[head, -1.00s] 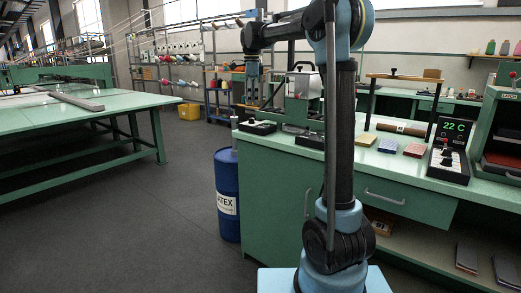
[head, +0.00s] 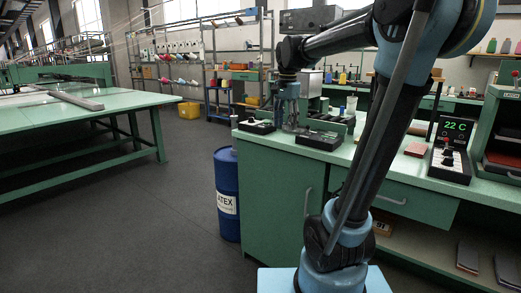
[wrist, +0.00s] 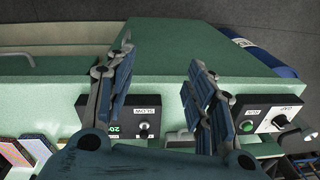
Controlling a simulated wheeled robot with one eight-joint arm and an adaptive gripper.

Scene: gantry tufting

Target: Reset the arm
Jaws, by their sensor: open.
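My gripper (head: 290,124) hangs pointing down over the left part of the green workbench (head: 275,180). In the wrist view my gripper (wrist: 160,62) has its two blue-grey fingers spread wide apart, with nothing between them. A black control box marked SLOW (wrist: 135,118) lies by the left finger, and another black box with a green button and a dial (wrist: 262,115) lies by the right finger. Both boxes also show on the bench in the head view. My arm hides part of the bench's middle.
A blue latex drum (head: 228,195) stands at the bench's left end. A long green table (head: 90,105) stands at left, with clear floor between.

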